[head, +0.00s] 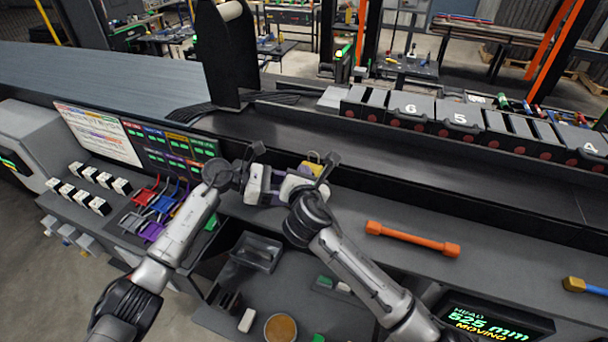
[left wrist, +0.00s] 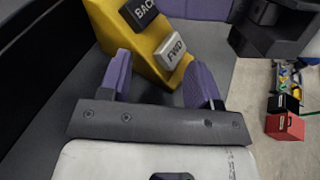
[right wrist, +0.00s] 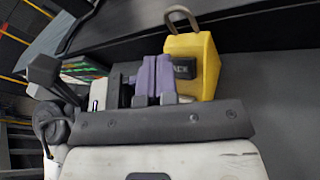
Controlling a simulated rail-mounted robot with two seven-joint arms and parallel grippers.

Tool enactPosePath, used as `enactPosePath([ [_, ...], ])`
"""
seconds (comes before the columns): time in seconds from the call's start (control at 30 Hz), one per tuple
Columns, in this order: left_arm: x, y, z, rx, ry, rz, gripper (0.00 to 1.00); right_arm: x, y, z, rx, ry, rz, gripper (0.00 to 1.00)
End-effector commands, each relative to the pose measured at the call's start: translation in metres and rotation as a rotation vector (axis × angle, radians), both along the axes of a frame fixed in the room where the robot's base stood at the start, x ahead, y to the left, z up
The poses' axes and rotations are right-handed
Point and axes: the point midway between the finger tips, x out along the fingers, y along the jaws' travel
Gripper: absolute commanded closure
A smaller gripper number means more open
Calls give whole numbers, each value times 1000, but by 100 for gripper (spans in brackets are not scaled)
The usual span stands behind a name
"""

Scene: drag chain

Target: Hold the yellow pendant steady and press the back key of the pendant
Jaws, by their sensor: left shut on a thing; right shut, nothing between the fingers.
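The yellow pendant (left wrist: 138,42) has a black BACK key (left wrist: 142,12) and a pale FWD key (left wrist: 175,50). In the head view only a bit of the pendant (head: 312,163) shows behind my grippers. My left gripper (left wrist: 160,68) is shut on the pendant's lower part, with a purple finger on each side. My right gripper (right wrist: 153,72) is shut and empty. In the right wrist view its purple fingers are together just left of the BACK key (right wrist: 184,69) and hide part of it. I cannot tell whether they touch it.
An orange bar (head: 412,239) lies on the bench right of the grippers. A grey tray (head: 256,252) is below them. Numbered bins (head: 455,115) line the back right.

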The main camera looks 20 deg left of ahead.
Motion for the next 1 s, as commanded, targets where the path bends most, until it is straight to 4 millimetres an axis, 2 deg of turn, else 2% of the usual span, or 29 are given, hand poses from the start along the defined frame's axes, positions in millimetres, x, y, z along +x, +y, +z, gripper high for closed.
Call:
enactPosePath([
  [0.03,-1,1,-15,19,17,2,56,-1,0,1,0,-1,0,100],
  [0.53,-1,1,-15,19,17,2,57,-6,1,7,0,-2,0,100],
  [1.0,-1,1,-15,19,17,3,58,-31,4,39,-1,-4,1,100],
])
